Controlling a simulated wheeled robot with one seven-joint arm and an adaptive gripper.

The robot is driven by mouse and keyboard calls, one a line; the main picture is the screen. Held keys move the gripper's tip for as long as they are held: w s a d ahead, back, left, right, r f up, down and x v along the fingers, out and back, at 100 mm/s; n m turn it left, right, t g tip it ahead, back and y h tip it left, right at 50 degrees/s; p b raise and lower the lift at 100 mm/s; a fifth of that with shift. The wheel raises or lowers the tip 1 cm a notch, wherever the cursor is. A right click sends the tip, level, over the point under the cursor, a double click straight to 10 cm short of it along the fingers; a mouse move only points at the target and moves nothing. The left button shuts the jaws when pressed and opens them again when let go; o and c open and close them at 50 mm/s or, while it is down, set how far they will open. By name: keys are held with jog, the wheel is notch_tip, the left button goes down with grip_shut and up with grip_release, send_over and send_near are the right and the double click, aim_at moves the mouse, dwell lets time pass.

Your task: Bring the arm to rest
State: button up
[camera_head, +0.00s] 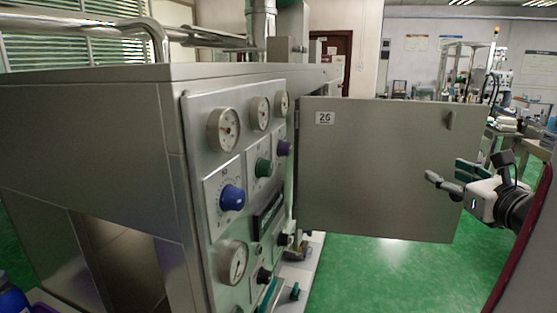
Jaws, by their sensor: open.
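My gripper (447,176) is at the right of the head view, with its fingers pointing left and spread apart. Nothing shows between them. It is in front of the right part of a flat grey metal door (375,170) marked 26. Whether it touches the door cannot be told from this view. The door stands swung out to the right from the steel machine, with a small handle (450,121) near its upper right corner.
The steel machine (90,130) fills the left, its panel carrying gauges and a blue knob (232,198). A pipe rail (150,35) runs along its top. Green floor (390,275) is open below the door. Cluttered benches stand at the back right.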

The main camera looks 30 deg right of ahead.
jog(key=w+a+n+g+y, duration=0.1)
jog(key=w+a+n+y, duration=0.4)
jog(key=a, duration=0.5)
jog(key=w+a+n+g+y, duration=0.1)
jog(key=w+a+n+y, duration=0.2)
jog(key=a+n+y, duration=0.55)
jog(key=s+a+f+n+g+p, duration=0.1)
jog(key=s+a+f+n+g, duration=0.2)
jog(key=a, duration=0.5)
jog(key=s+a+n+g+p, duration=0.1)
jog(key=a+n+g, duration=0.2)
jog(key=a+n, duration=0.45)
jog(key=s+a+f+n+g+h+p, duration=0.1)
jog(key=s+a+n+g+h, duration=0.2)
jog(key=s+n+h, duration=0.3)
jog(key=s+n, duration=0.4)
jog(key=n, duration=0.5)
jog(key=shift+a, duration=0.2)
